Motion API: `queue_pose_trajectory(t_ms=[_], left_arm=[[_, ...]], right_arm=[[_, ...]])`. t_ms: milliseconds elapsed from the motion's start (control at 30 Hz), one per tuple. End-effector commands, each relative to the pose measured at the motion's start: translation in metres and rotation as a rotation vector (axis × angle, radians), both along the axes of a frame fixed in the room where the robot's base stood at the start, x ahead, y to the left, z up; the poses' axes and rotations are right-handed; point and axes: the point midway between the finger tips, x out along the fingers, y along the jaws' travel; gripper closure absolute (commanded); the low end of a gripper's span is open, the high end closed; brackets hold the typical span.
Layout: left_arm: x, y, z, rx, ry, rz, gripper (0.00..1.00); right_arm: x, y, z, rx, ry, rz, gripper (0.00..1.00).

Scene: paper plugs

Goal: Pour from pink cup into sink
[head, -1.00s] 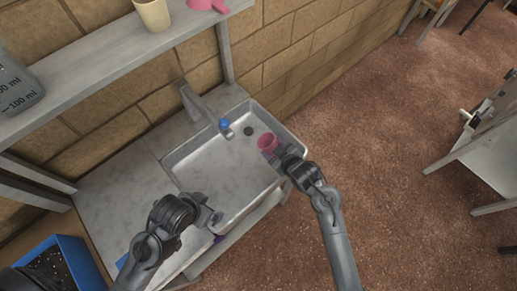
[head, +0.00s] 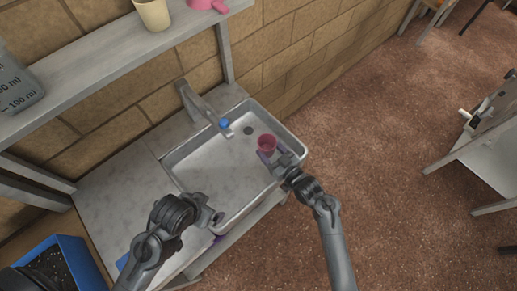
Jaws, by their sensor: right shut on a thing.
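The pink cup (head: 267,143) is over the right part of the sink, inside the rim's outline as seen from above. My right gripper (head: 271,154) is shut on it. The cup looks nearly upright with its opening facing up toward the camera; I cannot tell what is inside. The grey metal sink (head: 185,155) has a dark drain (head: 248,130) behind the cup. My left gripper (head: 216,218) is at the sink's front left edge, away from the cup; its fingers are too small to tell open from shut.
A faucet (head: 205,108) with a blue part reaches over the sink from the back. A shelf (head: 110,60) above holds a cream cup (head: 153,14), a pink item (head: 207,5) and a clear measuring container (head: 18,85). A blue bin (head: 82,255) stands at lower left.

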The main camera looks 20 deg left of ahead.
Motion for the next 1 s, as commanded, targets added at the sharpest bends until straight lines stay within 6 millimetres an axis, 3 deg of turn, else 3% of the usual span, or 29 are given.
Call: queue_pose_trajectory(t_ms=[333, 733, 1000], left_arm=[[0.0, 0.003, 0.004, 0.012, 0.0, -0.008, 0.0], [0.0, 0.002, 0.035, 0.011, 0.0, -0.007, 0.0], [0.0, 0.0, 0.037, 0.001, 0.0, -0.001, 0.0]], right_arm=[[0.001, 0.0, 0.006, 0.001, -0.003, -0.001, 0.68], [0.001, 0.0, 0.039, -0.001, -0.003, -0.001, 0.68], [0.001, 0.0, 0.041, 0.0, -0.002, -0.001, 0.68]])
